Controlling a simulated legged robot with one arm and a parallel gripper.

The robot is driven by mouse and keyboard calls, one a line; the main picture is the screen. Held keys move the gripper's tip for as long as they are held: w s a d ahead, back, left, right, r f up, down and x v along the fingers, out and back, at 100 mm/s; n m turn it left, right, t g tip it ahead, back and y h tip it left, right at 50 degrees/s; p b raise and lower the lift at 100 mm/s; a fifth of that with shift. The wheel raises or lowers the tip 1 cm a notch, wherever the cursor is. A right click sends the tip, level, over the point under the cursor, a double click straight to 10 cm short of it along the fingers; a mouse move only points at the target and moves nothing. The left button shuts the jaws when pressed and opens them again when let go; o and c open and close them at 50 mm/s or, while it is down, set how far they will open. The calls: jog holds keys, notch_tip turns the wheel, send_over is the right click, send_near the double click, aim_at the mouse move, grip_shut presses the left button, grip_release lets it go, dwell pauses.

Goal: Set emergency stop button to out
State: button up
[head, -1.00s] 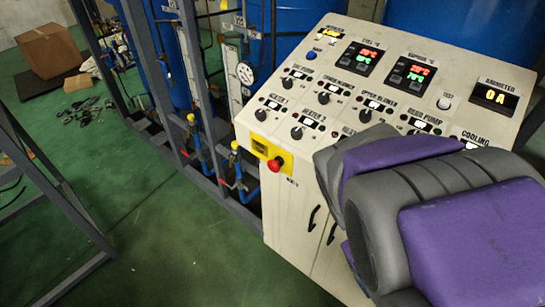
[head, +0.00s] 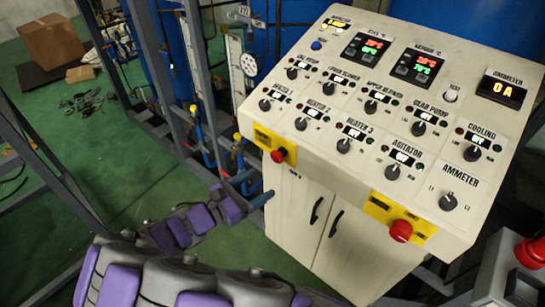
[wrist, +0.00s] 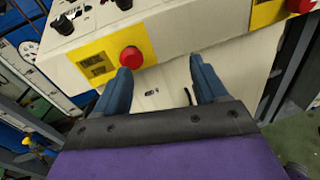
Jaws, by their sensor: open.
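A small red button (head: 278,155) sits on a yellow plate at the left end of the control panel's front edge; it also shows in the wrist view (wrist: 131,57). A larger red mushroom button (head: 400,231) sits on a second yellow plate further right, partly cut off in the wrist view (wrist: 300,5). I cannot tell which is the emergency stop, or whether either is pressed in. My gripper (wrist: 160,72) is open and empty. Its left fingertip appears close to the small button in the wrist view. In the head view, my gripper (head: 258,186) is below and left of that button.
The white control panel (head: 360,170) carries several black knobs and digital displays. Cabinet doors with black handles (head: 315,210) are below. A grey box with another red button (head: 530,252) stands at the right edge. Blue pipes and metal frames are left of the panel.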

aim_at(274, 158)
jog(key=a+f+n+t+y, duration=0.2)
jog(key=a+n+t, duration=0.1)
jog(key=a, duration=0.3)
jog(key=b+x, duration=0.1)
jog(key=x, duration=0.4)
jog(key=b+x, duration=0.1)
jog(key=x, duration=0.5)
jog(key=b+x, duration=0.1)
jog(key=x, duration=0.4)
jog(key=shift+w+d+f, duration=0.1)
jog(key=shift+d+f, duration=0.25)
jog(key=shift+d, duration=0.2)
jog(key=shift+c, duration=0.3)
